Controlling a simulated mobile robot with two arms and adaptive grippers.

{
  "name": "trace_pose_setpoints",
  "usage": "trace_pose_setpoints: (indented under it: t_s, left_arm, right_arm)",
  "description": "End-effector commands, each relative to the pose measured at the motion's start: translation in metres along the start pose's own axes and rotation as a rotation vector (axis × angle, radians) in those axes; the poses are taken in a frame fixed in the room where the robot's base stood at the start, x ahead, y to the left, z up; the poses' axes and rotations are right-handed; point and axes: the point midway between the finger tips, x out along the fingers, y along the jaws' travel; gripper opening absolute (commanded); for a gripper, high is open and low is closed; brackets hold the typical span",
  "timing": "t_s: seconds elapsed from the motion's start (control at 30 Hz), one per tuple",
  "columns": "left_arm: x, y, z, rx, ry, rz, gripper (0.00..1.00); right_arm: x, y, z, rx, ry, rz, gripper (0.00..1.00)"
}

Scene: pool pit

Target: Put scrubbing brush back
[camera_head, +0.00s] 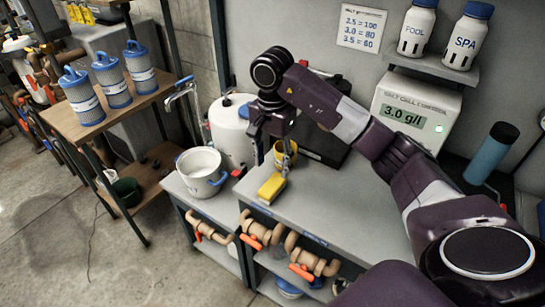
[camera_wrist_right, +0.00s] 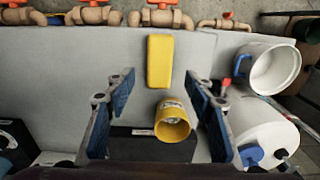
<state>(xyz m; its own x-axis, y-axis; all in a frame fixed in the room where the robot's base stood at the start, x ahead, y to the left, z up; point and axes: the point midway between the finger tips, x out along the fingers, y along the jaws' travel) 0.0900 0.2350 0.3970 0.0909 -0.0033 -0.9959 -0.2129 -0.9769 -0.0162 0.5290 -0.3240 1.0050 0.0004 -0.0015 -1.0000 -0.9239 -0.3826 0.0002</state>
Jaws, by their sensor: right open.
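A yellow block (camera_head: 271,188) lies flat near the front left corner of the grey counter (camera_head: 345,210). It may be the scrubbing brush, but I see no bristles or handle. It also shows in the wrist view (camera_wrist_right: 159,60), beyond my fingertips. A yellow cup (camera_head: 286,153) stands just behind it, partly hidden by my right gripper (camera_head: 270,150). In the wrist view the cup (camera_wrist_right: 173,122) appears between my open fingers, and nothing is gripped. My left gripper is out of view.
A white bucket (camera_head: 201,172) and a white tank (camera_head: 232,130) stand left of the counter. A dark box (camera_head: 318,140) lies behind the cup. Pipes with orange valves (camera_head: 300,271) run below the front edge. The counter's middle is clear.

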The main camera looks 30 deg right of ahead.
Motion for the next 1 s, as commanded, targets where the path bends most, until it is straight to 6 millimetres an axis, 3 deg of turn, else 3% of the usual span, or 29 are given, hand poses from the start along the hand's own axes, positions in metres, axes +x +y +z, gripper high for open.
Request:
trace_pose_setpoints:
  t_s: [0.1, 0.3, 1.0]
  left_arm:
    - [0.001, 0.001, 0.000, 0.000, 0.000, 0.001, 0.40]
    - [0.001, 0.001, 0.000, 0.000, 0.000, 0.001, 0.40]
    - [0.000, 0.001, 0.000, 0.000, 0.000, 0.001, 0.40]
  right_arm:
    - [-0.020, 0.000, -0.001, -0.001, 0.002, -0.002, 0.49]
    - [-0.033, 0.000, 0.000, 0.000, 0.000, 0.000, 0.49]
    - [-0.035, 0.000, 0.000, 0.000, -0.001, 0.000, 0.49]
